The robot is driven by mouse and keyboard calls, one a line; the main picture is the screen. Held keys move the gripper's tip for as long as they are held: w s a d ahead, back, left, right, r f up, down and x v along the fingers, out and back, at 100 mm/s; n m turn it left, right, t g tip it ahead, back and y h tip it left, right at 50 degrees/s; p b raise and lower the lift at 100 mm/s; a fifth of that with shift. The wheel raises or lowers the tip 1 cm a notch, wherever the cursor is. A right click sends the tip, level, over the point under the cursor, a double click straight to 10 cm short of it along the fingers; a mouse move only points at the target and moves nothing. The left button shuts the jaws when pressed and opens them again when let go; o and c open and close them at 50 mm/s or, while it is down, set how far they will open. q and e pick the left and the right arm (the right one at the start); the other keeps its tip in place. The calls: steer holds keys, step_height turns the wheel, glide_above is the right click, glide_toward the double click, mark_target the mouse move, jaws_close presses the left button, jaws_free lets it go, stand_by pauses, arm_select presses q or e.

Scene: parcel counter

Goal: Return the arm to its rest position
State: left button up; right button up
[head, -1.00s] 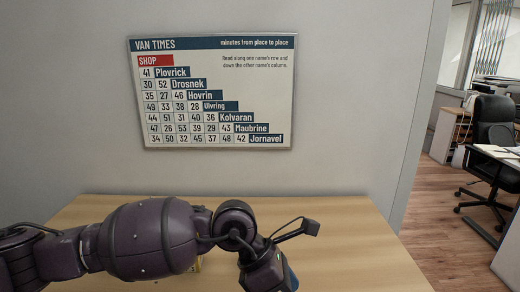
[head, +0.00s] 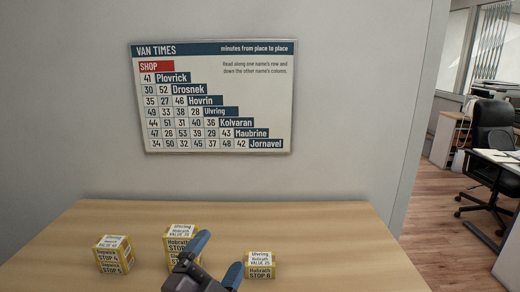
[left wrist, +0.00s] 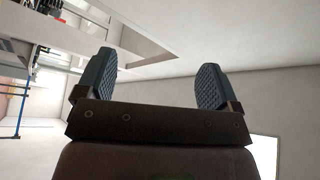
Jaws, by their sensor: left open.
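My left gripper (head: 215,262) shows at the bottom edge of the head view, with two blue-grey fingers spread apart. In the left wrist view the same gripper (left wrist: 160,85) is open, with nothing between its fingers. In the head view it overlaps the lower part of the middle parcels; whether it touches them cannot be told. The rest of the left arm is out of the head view. My right gripper is not in view.
On the wooden counter (head: 330,240) are yellow-and-white parcels: at left (head: 113,254), in the middle (head: 180,240) and at right (head: 260,265). A van times board (head: 215,97) hangs on the wall behind. A black office chair (head: 492,128) stands beyond at right.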

arm_select(q)
steer(key=s+a+f+n+g+y, duration=0.3)
steer(key=a+f+n+y, duration=0.2)
steer(key=a+f, duration=0.2)
steer(key=s+a+f+n+g+y, duration=0.3)
steer(key=a+f+n+y, duration=0.15)
steer(key=a+f, duration=0.2)
steer(key=s+a+f+n+g, duration=0.3)
steer(key=s+f+g, duration=0.25)
steer(key=s, duration=0.45)
steer(key=s+a+f+n+g, duration=0.3)
steer(key=s+a+f+g, duration=0.15)
steer(key=s+f, duration=0.4)
steer(key=w+f+t, duration=0.6)
steer(key=f+t, duration=0.1)
steer(key=shift+d+f+m+t, duration=0.2)
steer(key=shift+d+m+t, duration=0.15)
steer(key=shift+d, duration=0.1)
